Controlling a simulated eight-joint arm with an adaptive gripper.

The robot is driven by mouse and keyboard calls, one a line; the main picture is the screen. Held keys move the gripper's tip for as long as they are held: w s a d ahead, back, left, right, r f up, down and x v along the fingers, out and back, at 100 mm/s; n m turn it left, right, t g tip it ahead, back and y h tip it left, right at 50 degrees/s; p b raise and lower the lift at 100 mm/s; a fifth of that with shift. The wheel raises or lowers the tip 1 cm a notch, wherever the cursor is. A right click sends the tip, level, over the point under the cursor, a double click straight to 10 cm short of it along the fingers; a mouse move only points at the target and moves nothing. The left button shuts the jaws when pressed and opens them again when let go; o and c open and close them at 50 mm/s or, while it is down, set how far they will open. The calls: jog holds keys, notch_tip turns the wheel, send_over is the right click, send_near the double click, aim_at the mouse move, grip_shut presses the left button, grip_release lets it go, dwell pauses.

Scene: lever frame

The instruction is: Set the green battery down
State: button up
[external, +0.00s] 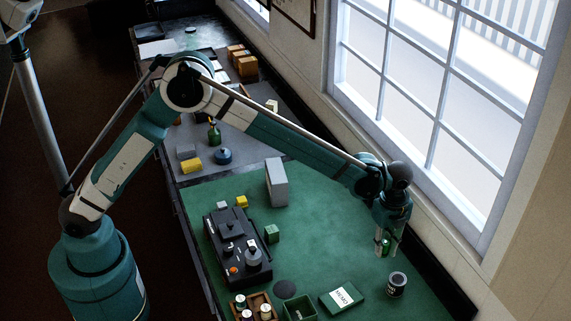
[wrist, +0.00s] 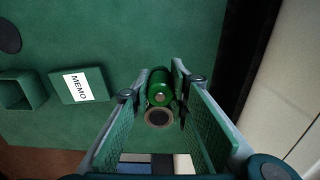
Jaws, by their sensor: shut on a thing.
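The green battery (external: 386,246) is held upright between the fingers of my gripper (external: 387,253), near the right side of the green table mat. In the wrist view the battery (wrist: 160,82) shows as a green cylinder with a light metal tip, between the two fingers of my gripper (wrist: 160,88). The fingers are shut on it. I cannot tell for certain whether its lower end touches the mat; it looks to be above it. Part of its side is hidden by the fingers.
A labelled can (external: 397,285) stands just in front of the gripper. A green MEMO box (external: 341,297), a green open box (external: 300,309) and a dark disc (external: 285,289) lie to the left. A black device (external: 237,247) stands farther left. The mat behind the gripper is clear.

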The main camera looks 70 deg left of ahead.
aim_at(386, 241)
jog(key=shift+f, duration=1.95)
jog(key=shift+f, duration=1.9)
jog(key=shift+f, duration=0.15)
jog(key=o, duration=0.9)
notch_tip(386, 241, up, 12)
jog(key=shift+a+r, duration=0.15)
jog(key=shift+r, duration=0.05)
